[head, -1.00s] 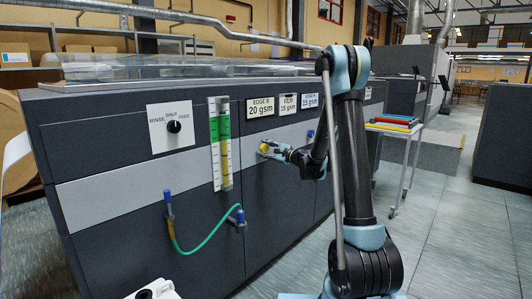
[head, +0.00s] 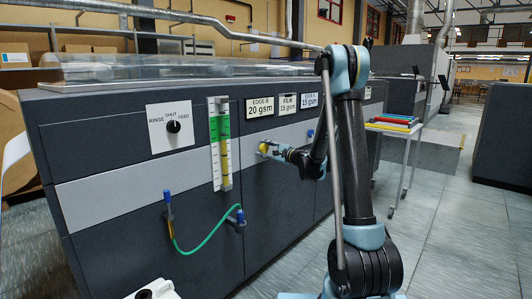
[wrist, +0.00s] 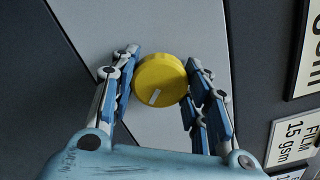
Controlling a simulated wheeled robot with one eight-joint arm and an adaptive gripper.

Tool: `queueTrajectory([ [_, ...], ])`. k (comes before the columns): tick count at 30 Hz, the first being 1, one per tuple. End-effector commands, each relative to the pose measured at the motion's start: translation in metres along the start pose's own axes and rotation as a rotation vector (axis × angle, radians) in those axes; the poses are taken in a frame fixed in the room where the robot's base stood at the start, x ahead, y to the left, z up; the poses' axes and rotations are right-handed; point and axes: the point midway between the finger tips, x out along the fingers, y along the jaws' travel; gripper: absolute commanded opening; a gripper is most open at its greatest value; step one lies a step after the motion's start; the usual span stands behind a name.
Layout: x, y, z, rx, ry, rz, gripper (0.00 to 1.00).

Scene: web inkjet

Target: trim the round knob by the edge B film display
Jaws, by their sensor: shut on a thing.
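The yellow round knob (wrist: 160,79) sits on the light grey band of the machine front, with a white mark on its face. In the head view the knob (head: 264,148) is partly hidden by my gripper. My gripper (wrist: 160,92) is shut on the knob, one finger on each side. In the head view my gripper (head: 272,151) reaches in from the right. The edge B display (head: 259,107) reads 20 gsm. The film display (head: 288,104) reads 15 gsm, and the edge A display (head: 310,100) also reads 15 gsm.
A selector dial (head: 173,126) marked rinse, shut and feed is at the left. A green and yellow level gauge (head: 220,143) stands between it and my gripper. A green hose (head: 205,236) hangs below. A cart (head: 393,126) with coloured items stands to the right.

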Motion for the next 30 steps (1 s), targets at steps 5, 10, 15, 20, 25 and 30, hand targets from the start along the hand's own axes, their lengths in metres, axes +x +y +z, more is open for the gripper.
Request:
queueTrajectory([
  [5, 0.0011, 0.0032, 0.0030, -0.129, -0.007, 0.005, 0.19],
  [10, 0.0012, 0.0039, 0.0032, -0.271, -0.008, 0.005, 0.19],
  [15, 0.0012, 0.0046, 0.0032, -0.402, -0.008, 0.005, 0.19],
  [20, 0.0012, 0.0050, 0.0028, -0.501, -0.008, 0.005, 0.19],
  [25, 0.0011, 0.0052, 0.0022, -0.572, -0.008, 0.005, 0.19],
  [30, 0.0010, 0.0051, 0.0017, -0.611, -0.007, 0.005, 0.19],
])
